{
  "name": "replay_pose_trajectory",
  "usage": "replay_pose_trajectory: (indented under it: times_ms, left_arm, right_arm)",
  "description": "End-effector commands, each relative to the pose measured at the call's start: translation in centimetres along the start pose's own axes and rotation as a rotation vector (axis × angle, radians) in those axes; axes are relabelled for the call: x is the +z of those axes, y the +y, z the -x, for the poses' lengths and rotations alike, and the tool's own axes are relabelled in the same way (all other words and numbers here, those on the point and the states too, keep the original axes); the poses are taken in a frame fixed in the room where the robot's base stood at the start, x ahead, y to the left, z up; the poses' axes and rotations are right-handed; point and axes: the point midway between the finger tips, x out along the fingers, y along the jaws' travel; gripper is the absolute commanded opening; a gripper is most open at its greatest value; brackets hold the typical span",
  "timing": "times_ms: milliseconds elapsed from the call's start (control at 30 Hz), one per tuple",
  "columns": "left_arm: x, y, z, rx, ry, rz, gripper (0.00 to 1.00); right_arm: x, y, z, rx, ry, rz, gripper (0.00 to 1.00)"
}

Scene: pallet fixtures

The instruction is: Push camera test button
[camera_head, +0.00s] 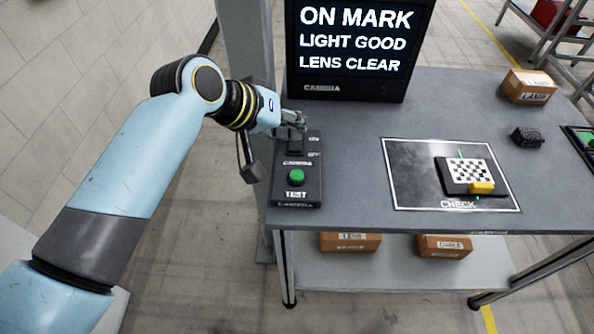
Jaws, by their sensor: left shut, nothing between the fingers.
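The control box (298,208) is dark, labelled CAMERA and TEST, and sits at the left edge of the grey table. Its round green test button (296,177) is in plain view on the near half. My left gripper (300,128) is shut and empty over the far end of the box, by the ON/OFF markings. It is beyond the green button and apart from it. It partly hides what is at that end, and I cannot tell whether it touches it. The screen (348,45) behind reads ON MARK, LIGHT GOOD, LENS CLEAR. My right gripper is not in view.
A LAMP carton (527,87) and a small black item (527,137) are at the right. Cartons (350,242) lie on the lower shelf. A grey post (246,45) stands behind my left arm.

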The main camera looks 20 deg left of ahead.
Motion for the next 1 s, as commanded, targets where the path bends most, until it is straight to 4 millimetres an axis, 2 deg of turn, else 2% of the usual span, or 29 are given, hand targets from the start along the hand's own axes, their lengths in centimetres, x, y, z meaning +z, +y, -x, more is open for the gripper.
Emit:
replay_pose_trajectory:
  times_ms: [267, 500, 867, 1000]
  left_arm:
    - [0.2, -0.2, -0.2, -0.001, 0.0, 0.0, 0.0]
    - [1.2, -1.2, -1.5, -0.001, -0.002, 0.0, 0.0]
    - [3.6, -3.6, -4.8, -0.002, 0.0, -0.001, 0.0]
    - [4.2, -4.2, -5.7, -0.001, -0.001, 0.0, 0.0]
  right_arm:
    - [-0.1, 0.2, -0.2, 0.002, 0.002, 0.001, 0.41]
    - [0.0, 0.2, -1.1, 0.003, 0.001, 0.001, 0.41]
    - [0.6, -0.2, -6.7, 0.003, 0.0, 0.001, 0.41]
    - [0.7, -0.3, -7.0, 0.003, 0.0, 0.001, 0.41]
